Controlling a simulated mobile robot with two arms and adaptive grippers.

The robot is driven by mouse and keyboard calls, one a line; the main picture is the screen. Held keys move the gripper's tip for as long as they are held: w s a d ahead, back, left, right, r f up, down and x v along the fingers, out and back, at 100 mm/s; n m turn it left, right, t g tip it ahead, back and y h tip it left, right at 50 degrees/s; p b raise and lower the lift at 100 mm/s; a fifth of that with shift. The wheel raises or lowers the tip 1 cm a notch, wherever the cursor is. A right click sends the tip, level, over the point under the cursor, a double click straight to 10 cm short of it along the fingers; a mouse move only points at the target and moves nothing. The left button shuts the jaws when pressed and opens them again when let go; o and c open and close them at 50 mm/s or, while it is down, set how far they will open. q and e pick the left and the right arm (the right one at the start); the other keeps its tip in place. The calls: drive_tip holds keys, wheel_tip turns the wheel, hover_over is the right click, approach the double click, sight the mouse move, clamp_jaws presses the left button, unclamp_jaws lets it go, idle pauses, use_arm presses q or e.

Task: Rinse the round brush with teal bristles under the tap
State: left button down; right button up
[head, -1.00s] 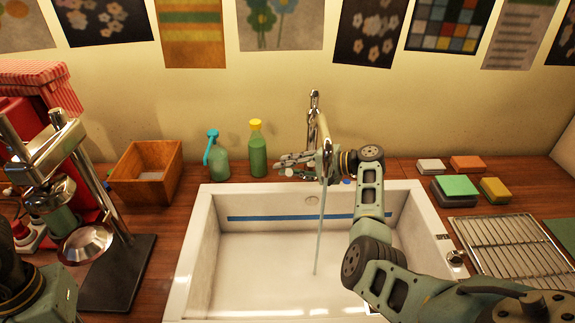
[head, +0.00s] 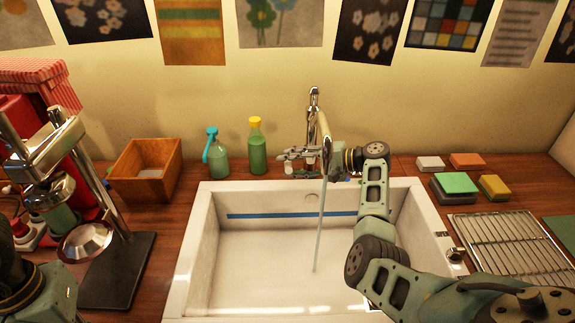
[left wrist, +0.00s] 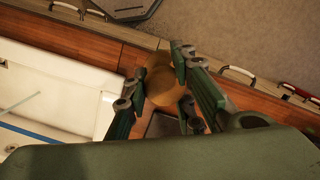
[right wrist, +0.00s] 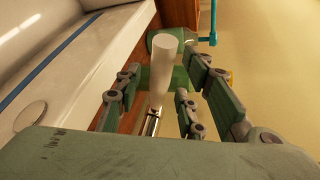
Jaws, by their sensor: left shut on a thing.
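My left gripper (left wrist: 160,65) is shut on a round brown wooden piece, which looks like the back of the round brush (left wrist: 163,86). Its teal bristles are hidden. They are over the wooden counter, right of the sink, in the left wrist view; the head view does not show them. The chrome tap (head: 326,135) stands behind the sink, and a thin water stream (head: 320,225) runs from it into the basin. My right gripper (head: 292,160) is beside the tap. In the right wrist view its fingers are apart around a white cylinder (right wrist: 163,62), perhaps the tap's lever; contact is unclear.
The white sink (head: 205,235) is empty. Behind its left rim stand a teal-topped bottle (head: 217,160) and a yellow-capped bottle (head: 257,152), near a wooden box (head: 130,188). Sponges (head: 455,184) and a wire rack (head: 510,245) lie right. A metal press (head: 105,195) stands left.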

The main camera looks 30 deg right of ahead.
drive_tip(key=v, duration=1)
drive_tip(key=shift+s+d, duration=0.15)
drive_tip(key=shift+d, duration=0.05)
drive_tip(key=shift+r, duration=0.1)
drive_tip(key=shift+s, duration=0.1)
